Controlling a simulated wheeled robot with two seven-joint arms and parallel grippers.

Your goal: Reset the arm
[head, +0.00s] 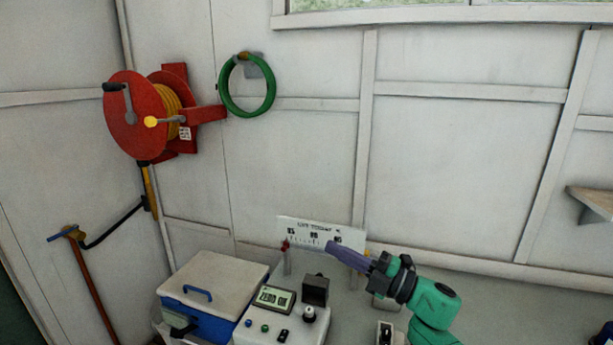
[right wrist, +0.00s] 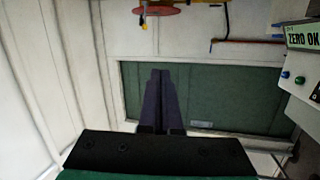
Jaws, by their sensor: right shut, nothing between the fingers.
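My right gripper (head: 333,247) is in the lower middle of the head view, on its green and black arm. Its purple fingers point left and slightly up, in front of the white scale sign (head: 322,233). In the right wrist view the two fingers (right wrist: 160,75) lie side by side, shut and empty, with a dark green panel behind them. My left gripper is in neither view.
A control box with a "ZERO OK" display (head: 271,299) stands below the gripper. A blue cooler with a white lid (head: 214,280) is to its left. A red hose reel (head: 140,113) and a green hose ring (head: 247,112) hang on the wall. A shelf (head: 592,202) is at right.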

